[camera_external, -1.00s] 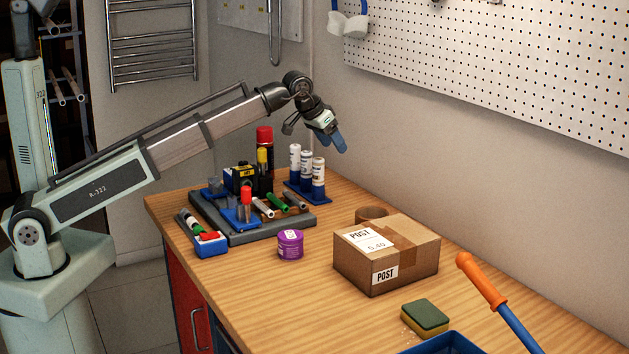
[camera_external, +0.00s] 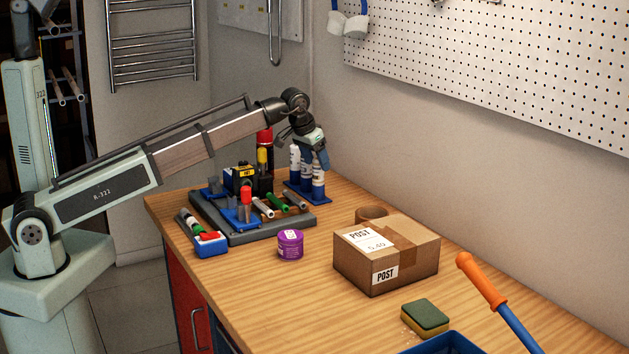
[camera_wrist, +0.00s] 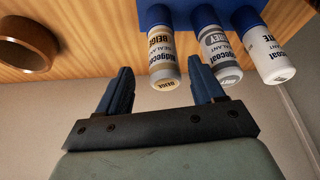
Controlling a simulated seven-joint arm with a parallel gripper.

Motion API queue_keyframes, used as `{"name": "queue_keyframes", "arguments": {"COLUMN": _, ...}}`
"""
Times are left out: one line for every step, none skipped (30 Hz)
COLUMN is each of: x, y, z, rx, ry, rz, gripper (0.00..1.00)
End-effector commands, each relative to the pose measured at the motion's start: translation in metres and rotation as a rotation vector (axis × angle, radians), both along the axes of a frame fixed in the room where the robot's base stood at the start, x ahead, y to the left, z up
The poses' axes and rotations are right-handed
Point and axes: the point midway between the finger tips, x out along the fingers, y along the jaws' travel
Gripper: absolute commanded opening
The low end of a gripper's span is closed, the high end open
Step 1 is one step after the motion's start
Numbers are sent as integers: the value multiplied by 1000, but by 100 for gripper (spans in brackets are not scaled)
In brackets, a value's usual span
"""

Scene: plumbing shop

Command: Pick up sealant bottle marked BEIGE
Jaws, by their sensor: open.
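The bottle marked BEIGE (camera_wrist: 162,55) has a white and tan label. In the wrist view it appears between the two fingers of my gripper (camera_wrist: 159,66), which are open and apart from it on both sides. How far it reaches between the fingers is unclear. The bottle marked GREY (camera_wrist: 217,45) and a white bottle (camera_wrist: 264,48) stand beside it in a row. In the external view my gripper (camera_external: 318,164) points down at the bottles' tops and partly hides them. The BEIGE bottle seems to be the nearest one (camera_external: 318,188) there.
The bottles stand in a blue holder (camera_external: 293,187) close to the wall. A grey tray (camera_external: 240,238) of markers lies to the left. A tape roll (camera_external: 374,212) and a cardboard box (camera_external: 360,262) stand to the right. A purple tub (camera_external: 290,246) stands in front.

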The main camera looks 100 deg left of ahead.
Motion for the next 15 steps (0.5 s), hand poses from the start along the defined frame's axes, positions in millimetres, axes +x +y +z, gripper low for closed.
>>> {"name": "queue_keyframes", "arguments": {"x": 0, "y": 1, "z": -2, "rx": 0, "ry": 0, "rz": 0, "gripper": 67}}
{"name": "queue_keyframes", "arguments": {"x": 1, "y": 1, "z": -2, "rx": 0, "ry": 0, "rz": 0, "gripper": 67}}
{"name": "queue_keyframes", "arguments": {"x": 1, "y": 1, "z": -3, "rx": 0, "ry": 0, "rz": 0, "gripper": 67}}
{"name": "queue_keyframes", "arguments": {"x": 1, "y": 1, "z": -4, "rx": 0, "ry": 0, "rz": 0, "gripper": 67}}
{"name": "queue_keyframes", "arguments": {"x": 1, "y": 2, "z": -5, "rx": 0, "ry": 0, "rz": 0, "gripper": 67}}
{"name": "queue_keyframes", "arguments": {"x": 1, "y": 3, "z": -7, "rx": 0, "ry": 0, "rz": 0, "gripper": 67}}
{"name": "queue_keyframes", "arguments": {"x": 1, "y": 4, "z": -9, "rx": 0, "ry": 0, "rz": 0, "gripper": 67}}
{"name": "queue_keyframes", "arguments": {"x": 1, "y": 5, "z": -11, "rx": 0, "ry": 0, "rz": 0, "gripper": 67}}
{"name": "queue_keyframes", "arguments": {"x": 2, "y": 6, "z": -15, "rx": 1, "ry": -1, "rz": 0, "gripper": 67}}
{"name": "queue_keyframes", "arguments": {"x": 2, "y": 8, "z": -18, "rx": 0, "ry": 0, "rz": 0, "gripper": 67}}
{"name": "queue_keyframes", "arguments": {"x": 2, "y": 9, "z": -22, "rx": 0, "ry": 0, "rz": 0, "gripper": 67}}
{"name": "queue_keyframes", "arguments": {"x": 3, "y": 11, "z": -27, "rx": -1, "ry": 1, "rz": 0, "gripper": 67}}
{"name": "queue_keyframes", "arguments": {"x": 3, "y": 13, "z": -31, "rx": -1, "ry": 1, "rz": 0, "gripper": 67}}
{"name": "queue_keyframes", "arguments": {"x": 4, "y": 14, "z": -35, "rx": -1, "ry": 1, "rz": -1, "gripper": 67}}
{"name": "queue_keyframes", "arguments": {"x": 5, "y": 16, "z": -39, "rx": 0, "ry": 0, "rz": -1, "gripper": 67}}
